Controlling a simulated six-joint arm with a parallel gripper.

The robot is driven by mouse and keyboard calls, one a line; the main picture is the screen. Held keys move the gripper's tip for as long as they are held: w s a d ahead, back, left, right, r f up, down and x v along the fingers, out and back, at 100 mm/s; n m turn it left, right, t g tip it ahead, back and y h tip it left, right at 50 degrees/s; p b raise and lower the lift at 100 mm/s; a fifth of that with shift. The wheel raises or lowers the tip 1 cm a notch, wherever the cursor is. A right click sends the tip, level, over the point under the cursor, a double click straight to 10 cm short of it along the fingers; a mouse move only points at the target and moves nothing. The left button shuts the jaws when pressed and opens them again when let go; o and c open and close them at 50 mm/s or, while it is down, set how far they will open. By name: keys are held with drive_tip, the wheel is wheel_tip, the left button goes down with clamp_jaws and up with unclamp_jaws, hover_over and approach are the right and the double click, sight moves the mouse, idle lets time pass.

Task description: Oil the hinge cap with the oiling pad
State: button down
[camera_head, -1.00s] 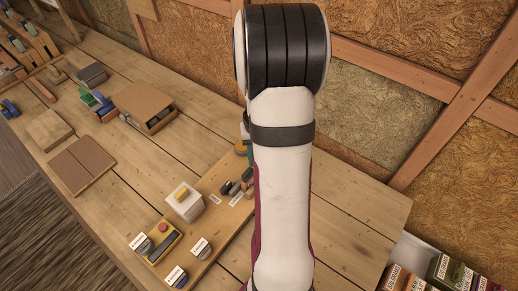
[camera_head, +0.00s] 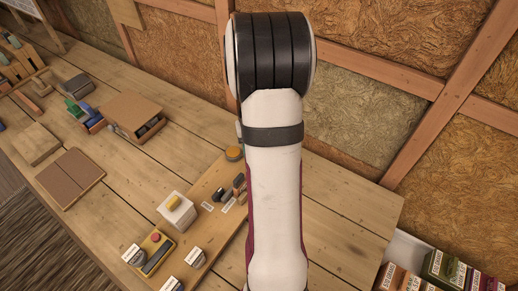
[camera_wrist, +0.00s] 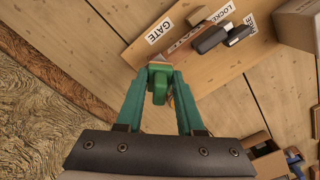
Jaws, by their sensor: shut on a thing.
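In the wrist view, my gripper's teal fingers (camera_wrist: 160,88) are shut on a small green piece (camera_wrist: 159,84), which looks like the oiling pad. Its working face is hidden. It is over the edge of a labelled wooden board (camera_wrist: 130,50), near the GATE label (camera_wrist: 160,30); I cannot tell whether it touches. Dark grey fittings (camera_wrist: 210,39) sit on the board by the LOCKER label (camera_wrist: 218,14). I cannot tell which part is the hinge cap. In the head view, my arm hides the gripper; a round yellow-topped thing (camera_head: 234,154) shows beside the arm.
A cardboard box (camera_head: 137,113) and brown panels (camera_head: 69,178) lie left. The insulated wall (camera_head: 350,120) is behind. The right bench end is clear.

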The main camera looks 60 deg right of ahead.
drive_tip(key=shift+a, duration=1.2)
drive_tip(key=shift+d, duration=2.95)
drive_tip(key=shift+a, duration=2.8)
drive_tip(key=shift+a+r, duration=0.15)
drive_tip(key=shift+a, duration=0.05)
wheel_tip(320, 180, up, 7)
drive_tip(key=shift+r, duration=0.1)
